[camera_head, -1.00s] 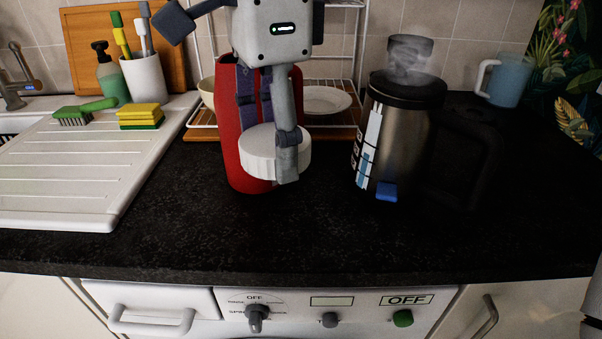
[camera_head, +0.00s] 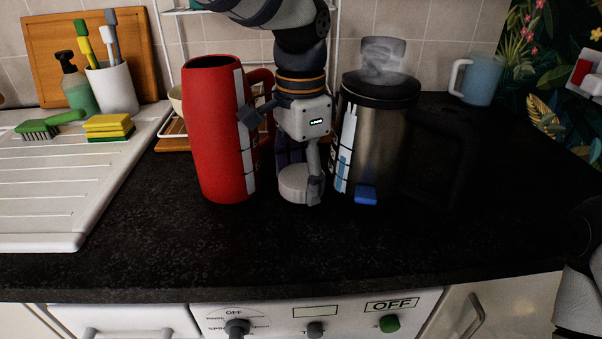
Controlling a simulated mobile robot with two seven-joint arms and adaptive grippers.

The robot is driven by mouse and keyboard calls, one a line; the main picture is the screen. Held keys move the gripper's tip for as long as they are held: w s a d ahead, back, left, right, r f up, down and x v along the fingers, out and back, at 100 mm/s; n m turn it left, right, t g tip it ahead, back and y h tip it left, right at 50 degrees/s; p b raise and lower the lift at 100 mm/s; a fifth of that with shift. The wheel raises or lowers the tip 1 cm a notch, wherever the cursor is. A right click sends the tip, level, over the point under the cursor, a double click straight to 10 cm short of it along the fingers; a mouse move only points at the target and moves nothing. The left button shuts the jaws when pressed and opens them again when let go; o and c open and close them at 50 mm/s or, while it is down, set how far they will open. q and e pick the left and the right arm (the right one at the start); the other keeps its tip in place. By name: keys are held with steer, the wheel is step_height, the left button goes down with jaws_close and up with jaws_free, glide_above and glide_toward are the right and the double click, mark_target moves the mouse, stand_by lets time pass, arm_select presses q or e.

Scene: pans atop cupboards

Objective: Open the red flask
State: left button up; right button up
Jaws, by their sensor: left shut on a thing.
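The red flask (camera_head: 215,130) stands upright on the dark worktop, left of the middle, with its handle to the right. No white cap sits on its top, where a darker area shows inside the red rim. My left gripper (camera_head: 298,180) points down between the flask and the steel kettle. It is shut on a round white cap (camera_head: 294,184), held low near the worktop; I cannot tell whether the cap touches it. The fingers partly hide the cap. Part of my right arm shows at the lower right edge, but its gripper is out of view.
The steaming steel kettle (camera_head: 385,140) stands close to the right of my left gripper. A blue mug (camera_head: 482,80) is behind to the right. The white draining board (camera_head: 60,200) with a yellow sponge (camera_head: 108,126) and green brush (camera_head: 40,129) lies left. The front worktop is clear.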

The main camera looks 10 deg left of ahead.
arm_select(q)
steer(key=o, duration=1.3)
steer(key=shift+f, duration=0.1)
